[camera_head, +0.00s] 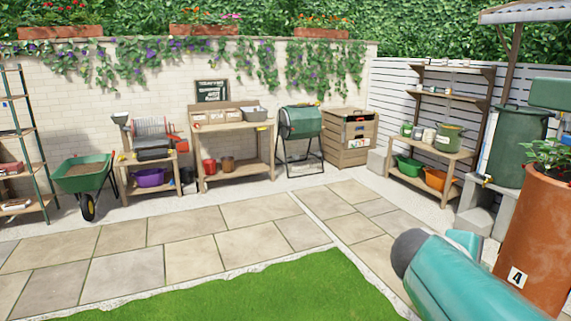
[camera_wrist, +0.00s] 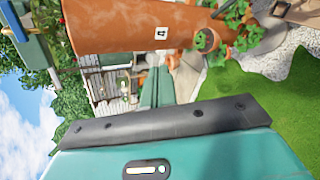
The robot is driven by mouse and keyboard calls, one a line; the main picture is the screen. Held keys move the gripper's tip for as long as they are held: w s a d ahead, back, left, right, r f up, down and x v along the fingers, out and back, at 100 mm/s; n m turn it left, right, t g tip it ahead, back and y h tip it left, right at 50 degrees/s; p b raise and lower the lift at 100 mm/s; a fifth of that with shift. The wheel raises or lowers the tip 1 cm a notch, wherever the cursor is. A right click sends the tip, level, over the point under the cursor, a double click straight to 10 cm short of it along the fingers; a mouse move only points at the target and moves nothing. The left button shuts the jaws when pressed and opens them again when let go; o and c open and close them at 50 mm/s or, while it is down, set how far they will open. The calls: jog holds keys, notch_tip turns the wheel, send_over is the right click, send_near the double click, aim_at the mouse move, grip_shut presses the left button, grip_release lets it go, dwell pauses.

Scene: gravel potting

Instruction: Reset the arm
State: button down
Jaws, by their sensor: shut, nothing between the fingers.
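My teal arm (camera_head: 465,282) reaches into the lower right of the head view, with a dark grey rounded part at its left end. My gripper (camera_wrist: 158,72) shows in the wrist view, its two teal fingers side by side beyond the dark palm bar. The fingers are shut and hold nothing. The wrist picture is turned on its side, so the gripper points level across the garden. A tall terracotta planter marked 4 (camera_head: 540,235) stands right of my arm; it also shows across the top of the wrist view (camera_wrist: 120,28). The fingertips appear apart from it.
A potting bench (camera_head: 235,127), green wheelbarrow (camera_head: 85,172), green tumbler (camera_head: 301,122) and wooden bin (camera_head: 350,135) line the back wall. A shelf (camera_head: 430,150) and green water barrel (camera_head: 516,148) stand right. The paving (camera_head: 190,255) and lawn (camera_head: 270,295) are clear.

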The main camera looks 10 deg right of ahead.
jog(key=a+f+m+t+y, duration=0.1)
jog(key=a+f+m+y, duration=0.1)
jog(key=a, duration=0.7)
jog(key=s+a+f+m+t+y, duration=0.1)
jog(key=a+f+y, duration=0.3)
jog(key=a, duration=0.6)
jog(key=s+a+f+m+t+y, duration=0.1)
jog(key=a+f+m+y, duration=0.1)
jog(key=a+y, duration=0.4)
jog(key=a+m, duration=0.1)
jog(key=a, duration=0.3)
jog(key=shift+a+f, duration=0.15)
jog(key=shift+f, duration=0.25)
